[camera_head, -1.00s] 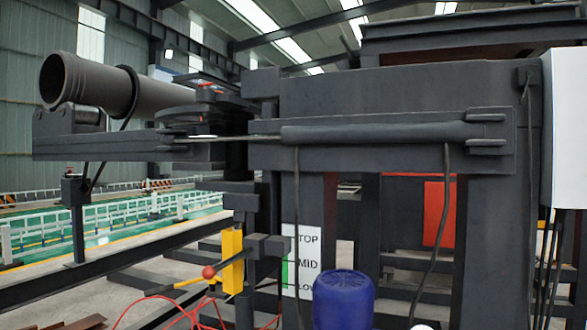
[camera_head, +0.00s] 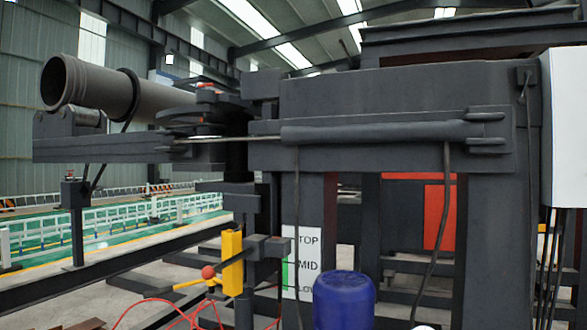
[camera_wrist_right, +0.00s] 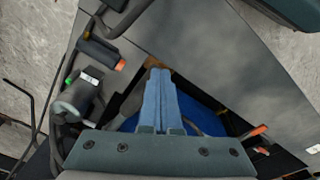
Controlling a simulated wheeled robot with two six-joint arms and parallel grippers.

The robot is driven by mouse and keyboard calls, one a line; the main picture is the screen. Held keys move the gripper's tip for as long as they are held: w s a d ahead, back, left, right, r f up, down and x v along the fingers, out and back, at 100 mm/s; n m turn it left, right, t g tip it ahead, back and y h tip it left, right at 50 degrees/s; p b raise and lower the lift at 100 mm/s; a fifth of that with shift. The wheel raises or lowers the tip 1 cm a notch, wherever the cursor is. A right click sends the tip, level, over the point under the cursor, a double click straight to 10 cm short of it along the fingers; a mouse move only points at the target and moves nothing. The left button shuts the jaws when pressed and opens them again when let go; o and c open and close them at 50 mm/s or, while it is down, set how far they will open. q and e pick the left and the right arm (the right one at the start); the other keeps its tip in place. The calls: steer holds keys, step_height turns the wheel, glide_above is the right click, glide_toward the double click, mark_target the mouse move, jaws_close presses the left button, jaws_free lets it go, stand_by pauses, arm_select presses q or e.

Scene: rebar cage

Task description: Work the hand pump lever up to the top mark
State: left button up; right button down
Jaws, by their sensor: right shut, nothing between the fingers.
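In the head view a red ball knob (camera_head: 208,272) sits on a thin yellow-and-dark rod beside a yellow upright block (camera_head: 232,262); they look like the hand pump lever and pump. A white plate marked TOP, MID and LOW (camera_head: 309,253) stands to their right, with a green strip at its left edge. In the picture the knob is between the heights of MID and LOW. My right gripper (camera_wrist_right: 158,74) is shut and empty in the right wrist view, its blue fingers together. I cannot tell its distance from the lever. My left gripper is not in view.
A blue round container (camera_head: 343,302) stands in front of the plate's right side. Dark posts and a thick horizontal beam (camera_head: 380,133) surround the area. Red hoses (camera_head: 190,316) lie below the knob. In the wrist view a grey cylinder (camera_wrist_right: 76,97) lies left of my fingers.

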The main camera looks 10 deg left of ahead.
steer(key=shift+f, duration=0.1)
steer(key=shift+f+b, duration=0.25)
steer(key=shift+b, duration=0.05)
steer(key=w+d+r+p, duration=0.1)
steer(key=w+r+p, duration=0.2)
steer(key=r+p, duration=0.7)
steer(key=w+r+p, duration=0.4)
steer(key=r+p, duration=0.7)
steer(key=shift+w+d+r, duration=0.2)
steer(key=shift+w+d, duration=0.05)
steer(key=shift+d, duration=0.15)
steer(key=shift+f, duration=0.1)
stand_by(0.8)
steer(key=shift+s+f+b, duration=0.4)
steer(key=shift+f+b, duration=0.05)
steer(key=shift+f, duration=0.05)
steer(key=shift+a, duration=0.1)
